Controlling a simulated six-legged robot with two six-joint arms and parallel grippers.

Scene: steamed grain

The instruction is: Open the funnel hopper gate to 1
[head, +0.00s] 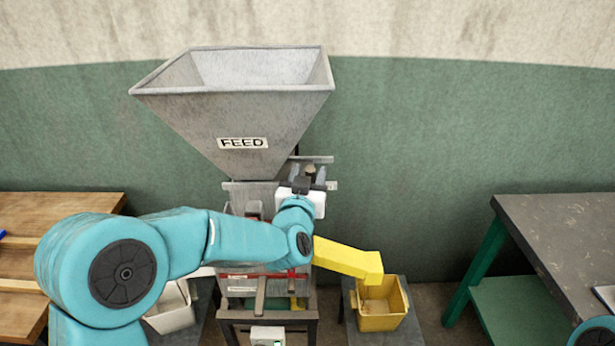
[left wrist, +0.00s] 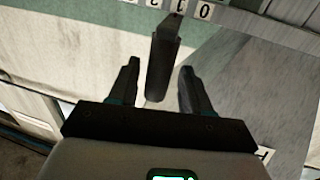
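The grey funnel hopper (head: 240,115), labelled FEED, stands in the middle of the head view. My left gripper (head: 308,178) is up at the right side of its neck, where my arm and wrist hide part of the gate. In the left wrist view my left gripper (left wrist: 160,67) is open, with its two fingers apart. A dark gate handle (left wrist: 163,55) lies between and beyond the fingers, with visible gaps on both sides. Its far end meets a white number scale (left wrist: 207,10), seen upside down and cut off. My right gripper is out of view.
A yellow chute (head: 345,258) slopes towards a yellow bin (head: 383,308) at the lower right. A pale bin (head: 170,308) is partly hidden behind my left arm. A wooden table (head: 75,205) stands left and a grey-topped table (head: 560,230) right.

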